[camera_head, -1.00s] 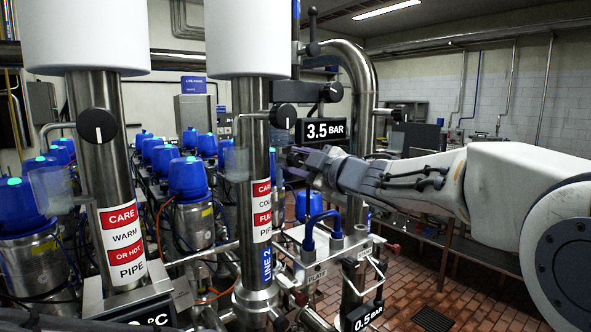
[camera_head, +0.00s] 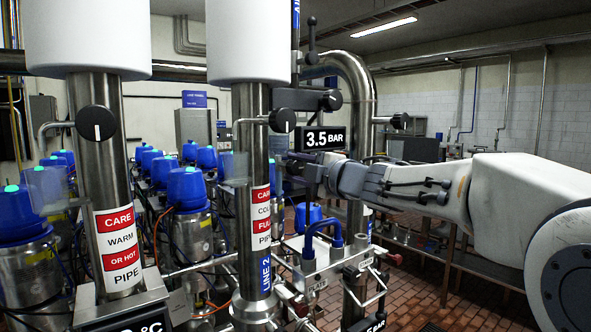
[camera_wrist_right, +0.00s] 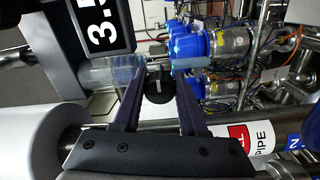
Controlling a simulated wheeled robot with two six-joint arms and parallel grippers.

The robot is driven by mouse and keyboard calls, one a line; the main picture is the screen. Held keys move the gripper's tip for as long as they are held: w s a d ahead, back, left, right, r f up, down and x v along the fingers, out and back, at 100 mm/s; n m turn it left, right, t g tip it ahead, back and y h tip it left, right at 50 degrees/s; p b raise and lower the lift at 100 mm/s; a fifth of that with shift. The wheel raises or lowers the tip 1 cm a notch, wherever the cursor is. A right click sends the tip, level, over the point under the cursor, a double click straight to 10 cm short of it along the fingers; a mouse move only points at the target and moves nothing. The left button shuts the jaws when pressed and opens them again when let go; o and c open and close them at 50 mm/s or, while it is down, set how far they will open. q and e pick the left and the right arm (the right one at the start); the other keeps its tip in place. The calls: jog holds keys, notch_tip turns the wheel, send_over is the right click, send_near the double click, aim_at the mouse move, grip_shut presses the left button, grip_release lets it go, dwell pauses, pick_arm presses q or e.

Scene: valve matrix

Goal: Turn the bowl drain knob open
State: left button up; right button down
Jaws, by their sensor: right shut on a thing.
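A round black knob (camera_wrist_right: 158,87) with a white line sits between the fingertips of my right gripper (camera_wrist_right: 158,82) in the right wrist view. The fingers are shut on it from both sides. The line runs about along the fingers there. No label on this knob is readable, so I cannot confirm it is the bowl drain knob. My left gripper is in neither view.
A "3.5 BAR" display (camera_head: 324,138) is just above my right gripper. A blue handle (camera_head: 322,235) stands below it. Blue-capped units (camera_head: 187,188) fill the left background.

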jog(key=shift+c, duration=2.3)
grip_release()
jog(key=shift+s, duration=0.1)
jog(key=b+v, duration=0.2)
jog(key=v, duration=0.8)
jog(key=shift+s+d, duration=0.1)
